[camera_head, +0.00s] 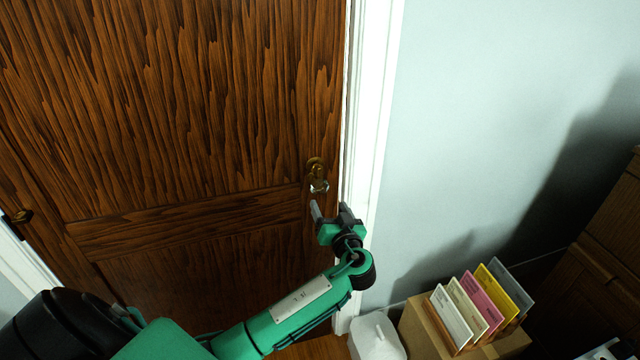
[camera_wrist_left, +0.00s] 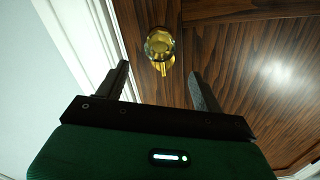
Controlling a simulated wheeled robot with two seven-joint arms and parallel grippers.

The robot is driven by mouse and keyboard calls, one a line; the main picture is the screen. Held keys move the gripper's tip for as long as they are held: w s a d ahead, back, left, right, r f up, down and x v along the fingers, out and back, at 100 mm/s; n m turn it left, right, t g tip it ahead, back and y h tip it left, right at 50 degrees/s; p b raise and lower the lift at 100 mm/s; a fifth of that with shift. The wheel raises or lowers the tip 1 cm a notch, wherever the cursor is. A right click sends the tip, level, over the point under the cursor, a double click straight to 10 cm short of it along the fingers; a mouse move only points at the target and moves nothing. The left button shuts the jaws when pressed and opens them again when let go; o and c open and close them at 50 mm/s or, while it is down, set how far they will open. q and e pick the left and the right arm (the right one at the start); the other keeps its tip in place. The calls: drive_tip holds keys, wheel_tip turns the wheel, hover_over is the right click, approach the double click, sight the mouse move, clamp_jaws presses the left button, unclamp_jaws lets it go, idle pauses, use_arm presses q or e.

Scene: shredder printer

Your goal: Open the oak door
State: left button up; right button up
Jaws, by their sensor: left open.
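The oak door (camera_head: 190,110) is dark brown wood with a strong grain and fills the left of the head view; it looks shut in its white frame (camera_head: 368,110). Its brass knob (camera_head: 318,184) sits near the right edge, below a round brass plate. My left gripper (camera_head: 328,207) is open just below and in front of the knob. In the left wrist view the knob (camera_wrist_left: 160,45) shows beyond and between the two open fingers (camera_wrist_left: 160,82), not touching them.
A cardboard box (camera_head: 425,335) with several coloured folders (camera_head: 480,300) stands by the wall at lower right, next to a white bin (camera_head: 376,338). A dark wooden cabinet (camera_head: 600,270) is at far right. Another brass fitting (camera_head: 20,216) shows at the door's left edge.

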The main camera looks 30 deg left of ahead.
sight(322, 189)
use_arm(q)
drive_tip(key=p+x, duration=0.3)
drive_tip(key=x, duration=0.6)
drive_tip(key=shift+w, duration=0.15)
drive_tip(key=shift+w+a, duration=0.25)
drive_tip(key=shift+a, duration=0.15)
drive_tip(key=shift+f, duration=0.1)
use_arm(e)
drive_tip(key=r, duration=0.1)
drive_tip(key=d+r, duration=0.1)
drive_tip(key=w+r, duration=0.1)
drive_tip(key=r, duration=0.1)
drive_tip(key=shift+d, duration=0.3)
use_arm(q)
drive_tip(key=c, duration=1.4)
drive_tip(key=shift+d, duration=0.15)
use_arm(e)
drive_tip(key=shift+a, duration=0.4)
